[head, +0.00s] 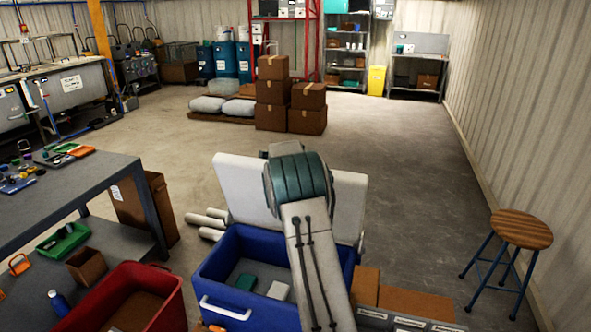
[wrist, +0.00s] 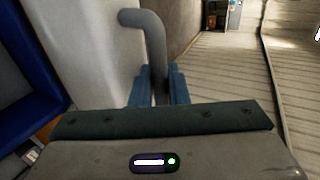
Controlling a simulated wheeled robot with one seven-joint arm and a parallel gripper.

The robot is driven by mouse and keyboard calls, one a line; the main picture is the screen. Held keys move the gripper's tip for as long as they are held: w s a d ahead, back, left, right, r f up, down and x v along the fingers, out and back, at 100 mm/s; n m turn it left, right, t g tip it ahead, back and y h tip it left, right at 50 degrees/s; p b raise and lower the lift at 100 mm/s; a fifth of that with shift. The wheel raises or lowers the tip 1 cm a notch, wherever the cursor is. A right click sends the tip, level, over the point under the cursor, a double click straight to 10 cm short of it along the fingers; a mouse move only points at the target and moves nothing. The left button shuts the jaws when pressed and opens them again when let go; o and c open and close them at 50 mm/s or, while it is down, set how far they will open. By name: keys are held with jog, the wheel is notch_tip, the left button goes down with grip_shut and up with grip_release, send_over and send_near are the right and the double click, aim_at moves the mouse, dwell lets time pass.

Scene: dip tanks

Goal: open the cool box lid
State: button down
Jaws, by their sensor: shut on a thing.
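The blue cool box (head: 215,262) stands on the floor in front of me. In the head view my arm hides the gripper and the middle of the lid.
A red crate (head: 168,300) stands left of the cool box, and a grey workbench (head: 95,185) beyond it. Cardboard boxes (head: 385,300) sit close at the right. A wooden stool (head: 522,229) stands by the right wall. The floor (head: 420,160) behind the lid and to the right is clear.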

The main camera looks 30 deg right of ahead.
jog(key=w+d, duration=0.3)
jog(key=shift+w+d+r, duration=0.15)
jog(key=shift+r, duration=0.25)
jog(key=shift+w+d, duration=1.85)
jog(key=shift+w, duration=0.3)
jog(key=c, duration=1.8)
grip_release()
jog(key=shift+a, duration=0.1)
